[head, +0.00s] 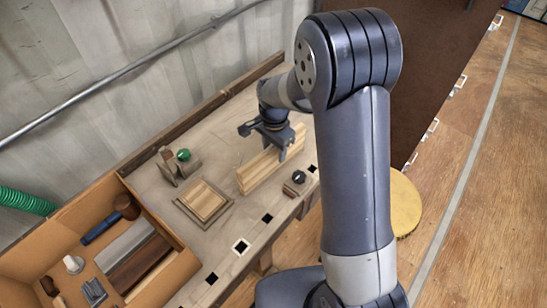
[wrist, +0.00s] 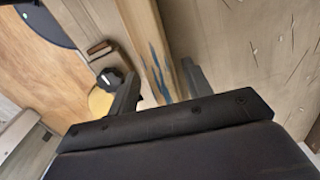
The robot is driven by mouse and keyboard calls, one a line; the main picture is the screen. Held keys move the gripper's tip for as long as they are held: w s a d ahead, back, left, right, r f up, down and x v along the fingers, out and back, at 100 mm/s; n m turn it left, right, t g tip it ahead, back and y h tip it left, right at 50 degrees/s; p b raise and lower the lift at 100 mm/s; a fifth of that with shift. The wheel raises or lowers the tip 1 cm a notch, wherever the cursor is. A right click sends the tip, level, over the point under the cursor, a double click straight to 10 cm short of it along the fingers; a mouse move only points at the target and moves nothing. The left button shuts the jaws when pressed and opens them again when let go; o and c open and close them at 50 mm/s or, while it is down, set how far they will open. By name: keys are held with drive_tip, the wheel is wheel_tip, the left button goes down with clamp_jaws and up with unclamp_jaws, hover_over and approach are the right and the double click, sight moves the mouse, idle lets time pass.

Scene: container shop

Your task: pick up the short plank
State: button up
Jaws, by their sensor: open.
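A pale striped wooden plank (head: 258,172) stands on its long edge on the workbench (head: 225,235) below my gripper (head: 266,141); I take it for the short plank. In the wrist view my gripper (wrist: 160,88) is open, with pale wood (wrist: 146,45) showing between its two fingers. A blue mark shows on or beside that wood. The fingers look apart from the wood on both sides, but I cannot tell how far down they reach. My arm hides part of the bench to the right.
A square wooden piece (head: 203,201) lies on a dark-edged base. A small clamp-like block with a green knob (head: 183,155) stands behind it. A black knob (head: 299,177) sits near the front edge. A tool box (head: 150,227) with a mallet (head: 124,206) is at left.

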sight(273, 157)
wheel_tip(273, 157, down, 4)
drive_tip(key=shift+w+a+p, duration=0.1)
drive_tip(key=shift+w+p, duration=0.05)
drive_tip(key=shift+p, duration=0.15)
clamp_jaws()
idle(0.4)
